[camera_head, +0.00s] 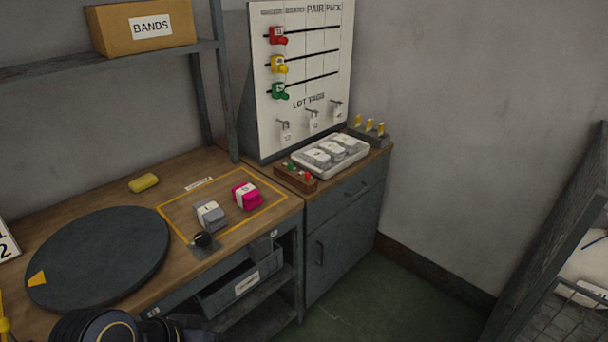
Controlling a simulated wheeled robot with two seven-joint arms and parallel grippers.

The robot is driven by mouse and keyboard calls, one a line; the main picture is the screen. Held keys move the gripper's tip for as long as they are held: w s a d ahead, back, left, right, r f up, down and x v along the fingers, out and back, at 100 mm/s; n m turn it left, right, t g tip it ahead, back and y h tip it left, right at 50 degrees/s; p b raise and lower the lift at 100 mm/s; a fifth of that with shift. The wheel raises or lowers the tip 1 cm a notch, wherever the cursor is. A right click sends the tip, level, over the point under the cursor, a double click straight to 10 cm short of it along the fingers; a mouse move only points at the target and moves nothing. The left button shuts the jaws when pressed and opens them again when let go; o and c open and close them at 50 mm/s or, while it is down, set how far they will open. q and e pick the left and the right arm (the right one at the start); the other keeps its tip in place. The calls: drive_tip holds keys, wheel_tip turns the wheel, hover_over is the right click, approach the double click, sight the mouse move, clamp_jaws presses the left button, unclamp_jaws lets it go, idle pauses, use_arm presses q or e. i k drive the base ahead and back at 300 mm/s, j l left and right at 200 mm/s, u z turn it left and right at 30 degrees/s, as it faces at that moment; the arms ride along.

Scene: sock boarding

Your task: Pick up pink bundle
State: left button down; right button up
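The pink bundle (247,196) has a white band around it. It lies on the wooden worktop inside a yellow-outlined rectangle, near the right end of the worktop. A grey bundle (210,214), also with a white band, lies just left of it and nearer to me, with a small gap between them. Dark arm links of mine show at the bottom left edge, well apart from both bundles. Neither of my grippers shows in the head view, so I cannot see their fingers.
A white tray (352,158) sits on the cabinet at right. An open bin (240,284) is below the worktop.

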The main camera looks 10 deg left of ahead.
sight(246, 195)
drive_tip(key=i+l+z, duration=0.1)
drive_tip(key=i, duration=1.1)
drive_tip(key=i+u, duration=0.2)
drive_tip(key=u, duration=0.15)
drive_tip(key=i+l+u, duration=0.15)
drive_tip(key=u, duration=0.2)
drive_tip(key=i+l+u, duration=0.1)
drive_tip(key=u, duration=0.25)
drive_tip(key=i+l+u, duration=0.1)
drive_tip(key=u, duration=0.3)
drive_tip(key=i+l+u, duration=0.1)
drive_tip(key=u, duration=0.35)
drive_tip(key=l+u, duration=0.15)
drive_tip(key=u, duration=0.25)
drive_tip(key=l+u, duration=0.2)
drive_tip(key=u, duration=0.25)
drive_tip(key=i+l+u, duration=0.1)
drive_tip(key=u, duration=0.3)
drive_tip(key=l+u, duration=0.25)
drive_tip(key=u, duration=0.15)
drive_tip(key=l+u, duration=0.2)
drive_tip(key=u, duration=0.15)
drive_tip(key=k+l+u, duration=0.15)
drive_tip(key=u, duration=0.2)
drive_tip(key=k+l+u, duration=0.1)
drive_tip(key=u, duration=0.2)
